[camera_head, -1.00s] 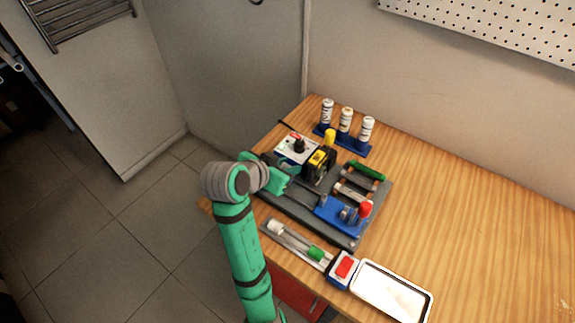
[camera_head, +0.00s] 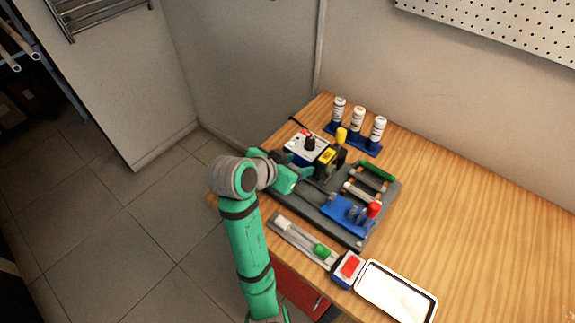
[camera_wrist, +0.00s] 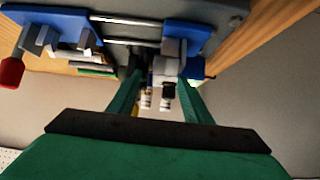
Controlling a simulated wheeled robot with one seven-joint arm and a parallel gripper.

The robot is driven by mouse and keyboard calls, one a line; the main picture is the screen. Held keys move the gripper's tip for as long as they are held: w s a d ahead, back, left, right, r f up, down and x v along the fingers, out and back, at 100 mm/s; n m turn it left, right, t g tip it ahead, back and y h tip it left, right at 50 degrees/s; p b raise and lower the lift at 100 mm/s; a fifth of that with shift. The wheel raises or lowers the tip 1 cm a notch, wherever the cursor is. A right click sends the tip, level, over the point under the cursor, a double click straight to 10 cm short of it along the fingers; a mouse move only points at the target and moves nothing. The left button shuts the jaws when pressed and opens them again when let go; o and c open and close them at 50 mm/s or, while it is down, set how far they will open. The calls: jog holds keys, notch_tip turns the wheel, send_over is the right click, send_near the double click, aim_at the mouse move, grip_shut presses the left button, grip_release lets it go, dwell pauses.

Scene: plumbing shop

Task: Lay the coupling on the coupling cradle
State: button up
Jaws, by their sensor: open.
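My gripper (camera_head: 298,181) is at the left side of a dark grey fixture board (camera_head: 337,229). In the wrist view its two green fingers stand apart, with a pale grey block (camera_wrist: 165,70) showing between or beyond them; I cannot tell whether they touch it. No piece is clearly labelled as the coupling. A white cylinder (camera_head: 283,224) and a green cylinder (camera_head: 322,250) lie in a narrow grey tray at the front. A blue holder (camera_head: 338,209) with grey uprights and a red knob (camera_head: 374,209) is on the board. I cannot tell which part is the coupling cradle.
A red-topped box (camera_head: 349,266) and a white tray (camera_head: 397,292) stand at the front edge. A control box (camera_head: 302,146), a yellow-black device (camera_head: 327,160) and several white bottles (camera_head: 357,121) stand behind. The table's right side is clear.

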jog(key=v, duration=1)
jog(key=shift+s+d, duration=0.1)
jog(key=shift+f, duration=0.1)
